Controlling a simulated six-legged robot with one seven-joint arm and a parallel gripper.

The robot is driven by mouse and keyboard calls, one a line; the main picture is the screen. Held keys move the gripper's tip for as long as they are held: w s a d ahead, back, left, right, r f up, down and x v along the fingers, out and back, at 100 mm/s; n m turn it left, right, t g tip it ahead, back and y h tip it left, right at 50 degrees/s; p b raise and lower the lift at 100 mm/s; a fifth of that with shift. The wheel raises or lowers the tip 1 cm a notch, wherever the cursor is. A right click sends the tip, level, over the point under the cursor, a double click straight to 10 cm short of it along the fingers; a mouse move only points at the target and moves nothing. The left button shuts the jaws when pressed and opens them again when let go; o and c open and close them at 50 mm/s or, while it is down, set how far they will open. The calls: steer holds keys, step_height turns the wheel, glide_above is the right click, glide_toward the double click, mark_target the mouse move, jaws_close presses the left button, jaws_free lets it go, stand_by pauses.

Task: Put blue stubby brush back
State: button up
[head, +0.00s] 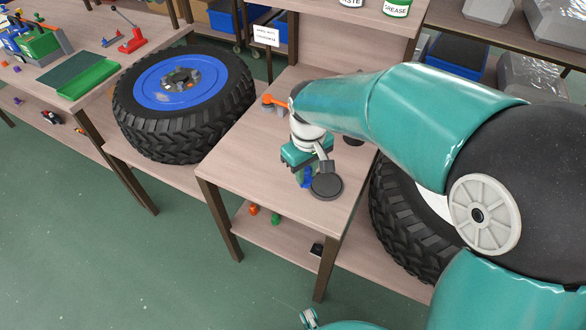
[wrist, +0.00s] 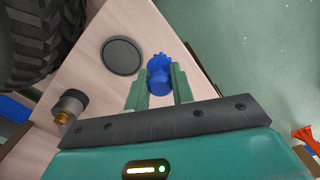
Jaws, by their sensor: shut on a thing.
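The blue stubby brush (wrist: 159,78) is between the two green fingers of my gripper (wrist: 160,88) in the wrist view, its bristled end pointing away from the palm. In the head view my gripper (head: 306,165) is over the front part of the small wooden table, with a bit of the blue brush (head: 306,180) showing below it. A round dark disc (head: 326,187) lies on the tabletop beside the brush; it also shows in the wrist view (wrist: 122,57). I cannot tell whether the brush touches the table.
The wooden table (head: 235,165) has an orange-headed item (head: 274,101) at its back left. A black and brass cylinder (wrist: 70,106) stands near the disc. Large tyres flank the table, the left one with a blue hub (head: 180,82). Small items sit on the lower shelf (head: 285,240).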

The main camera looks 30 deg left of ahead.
steer(key=w+a+f, duration=0.2)
steer(key=w+f, duration=0.1)
steer(key=w+a+f, duration=0.2)
steer(key=a, duration=0.1)
steer(key=w+a+f, duration=0.2)
steer(key=w+f, duration=0.1)
steer(key=shift+w+a+f, duration=0.3)
steer(key=shift+w+f, duration=0.05)
steer(key=shift+w+a+f, duration=0.15)
steer(key=shift+f, duration=1.6)
steer(key=shift+f, duration=0.15)
steer(key=o, duration=1)
